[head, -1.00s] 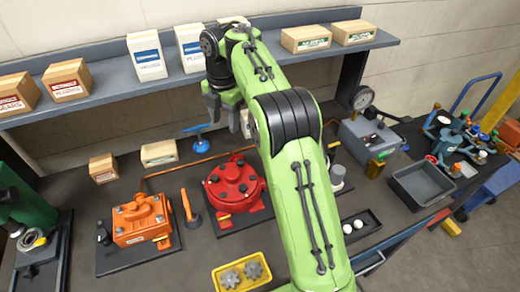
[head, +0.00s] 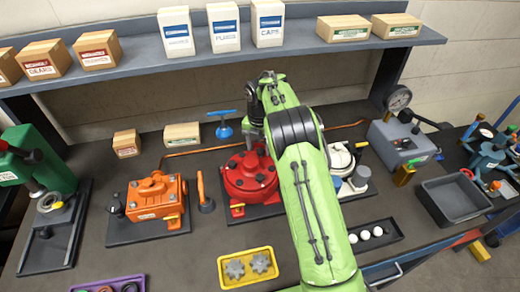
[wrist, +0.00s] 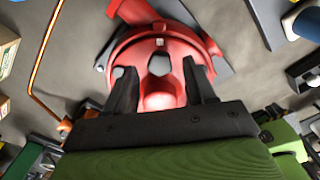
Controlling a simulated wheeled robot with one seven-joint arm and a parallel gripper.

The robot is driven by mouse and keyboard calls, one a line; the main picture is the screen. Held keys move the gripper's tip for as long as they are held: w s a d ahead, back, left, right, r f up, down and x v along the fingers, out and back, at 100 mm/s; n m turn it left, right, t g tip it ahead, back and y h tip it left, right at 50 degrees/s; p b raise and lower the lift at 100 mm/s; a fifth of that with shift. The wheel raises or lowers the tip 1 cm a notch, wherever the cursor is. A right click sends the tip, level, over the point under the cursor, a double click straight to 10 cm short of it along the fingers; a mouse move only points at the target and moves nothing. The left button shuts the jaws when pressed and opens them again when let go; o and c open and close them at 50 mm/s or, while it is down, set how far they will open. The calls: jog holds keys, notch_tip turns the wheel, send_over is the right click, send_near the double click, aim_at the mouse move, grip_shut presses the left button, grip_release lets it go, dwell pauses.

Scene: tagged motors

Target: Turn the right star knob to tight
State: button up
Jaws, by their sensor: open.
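The red round housing (head: 248,180) stands on a dark base plate, partly behind my arm. In the wrist view the red housing (wrist: 160,45) fills the top middle, with a red rounded part (wrist: 160,101) between my fingers and grey bolt heads around it. My gripper (wrist: 160,80) is open and points at the housing; I cannot tell whether the fingers touch it. In the head view my gripper (head: 256,138) is at the housing's back right, partly hidden. I cannot clearly make out which part is the right star knob.
An orange motor (head: 154,198) stands to the left. A yellow tray (head: 249,267) with two grey toothed pieces lies in front. A white pump (head: 339,160) is right of my arm, partly hidden. A blue valve handle (head: 224,127) stands behind. A shelf (head: 140,72) with boxes runs overhead.

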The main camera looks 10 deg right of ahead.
jog(key=shift+d+f, duration=0.1)
jog(key=shift+f, duration=0.3)
jog(key=shift+c, duration=0.2)
grip_shut()
jog(key=shift+r, duration=0.1)
